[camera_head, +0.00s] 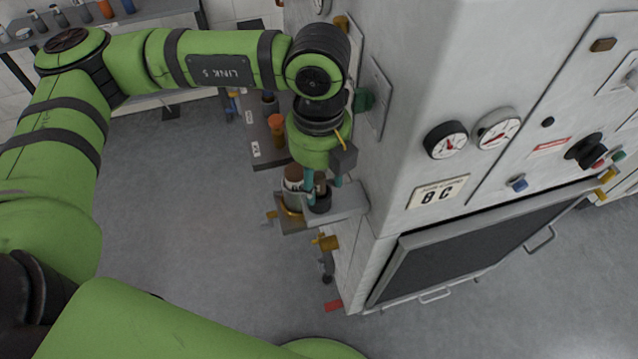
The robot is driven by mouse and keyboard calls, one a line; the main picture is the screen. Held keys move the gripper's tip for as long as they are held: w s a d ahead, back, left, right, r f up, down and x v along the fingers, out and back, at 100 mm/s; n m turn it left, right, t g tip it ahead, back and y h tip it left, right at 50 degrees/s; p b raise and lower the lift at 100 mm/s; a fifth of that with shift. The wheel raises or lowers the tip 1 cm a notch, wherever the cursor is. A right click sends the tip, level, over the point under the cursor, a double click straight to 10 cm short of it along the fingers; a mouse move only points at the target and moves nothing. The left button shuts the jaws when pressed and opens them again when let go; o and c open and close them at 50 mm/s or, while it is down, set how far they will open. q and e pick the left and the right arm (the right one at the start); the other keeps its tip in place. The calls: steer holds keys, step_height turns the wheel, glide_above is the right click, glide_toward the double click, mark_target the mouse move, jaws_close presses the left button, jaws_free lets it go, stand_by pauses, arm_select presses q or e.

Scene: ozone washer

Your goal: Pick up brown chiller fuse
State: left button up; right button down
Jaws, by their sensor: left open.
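My left gripper (323,184) reaches down from the green arm beside the cabinet's left side. It is open, with its teal fingertips pointing down over a small grey shelf. A brown piece (320,181), which looks like the chiller fuse, shows between the fingers above a dark round holder (320,203). The fingers partly hide it, and I cannot tell whether they touch it. Another brown-topped cylinder (293,174) with a pale label stands just left of the fingers. My right gripper is not in view.
The large grey cabinet (415,80) with gauges, knobs and a dark panel fills the right. A side shelf (262,140) holds an orange-topped container (277,128). Brass fittings (327,242) stick out below the gripper. A bench (160,12) with bottles stands at the back left. The floor at left centre is clear.

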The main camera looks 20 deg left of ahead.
arm_select(q)
jaws_close()
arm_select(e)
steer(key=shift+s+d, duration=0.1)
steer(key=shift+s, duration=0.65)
